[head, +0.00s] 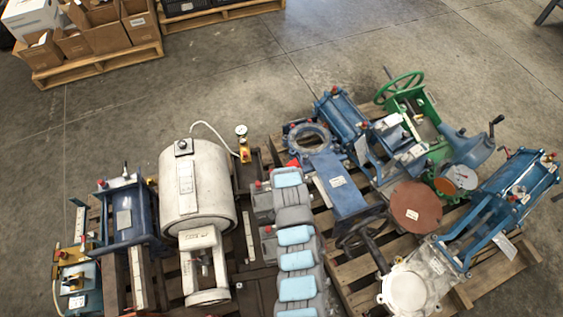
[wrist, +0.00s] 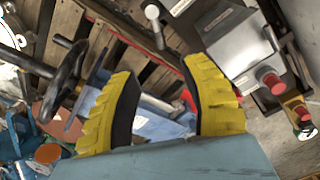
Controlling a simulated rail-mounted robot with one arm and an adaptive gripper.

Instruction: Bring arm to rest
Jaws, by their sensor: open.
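My gripper (wrist: 158,68) shows in the wrist view, with two yellow ribbed fingers with dark inner pads on a light-blue palm. The fingers are spread apart, and I see nothing held between them. Beyond the gap lie wooden pallet slats and blue metal parts. A black handwheel (wrist: 66,78) is left of the left finger. A grey box (wrist: 238,45) with red knobs is right of the right finger. How far the fingertips are from these parts is hard to tell.
Pallets loaded with machinery fill the lower head view: a white cylinder (head: 196,190), a blue cylinder unit (head: 128,215), a green handwheel (head: 400,87) and a rust-red disc (head: 416,204). Cardboard boxes (head: 102,35) stand on a pallet at upper left. Concrete floor (head: 330,50) is clear behind.

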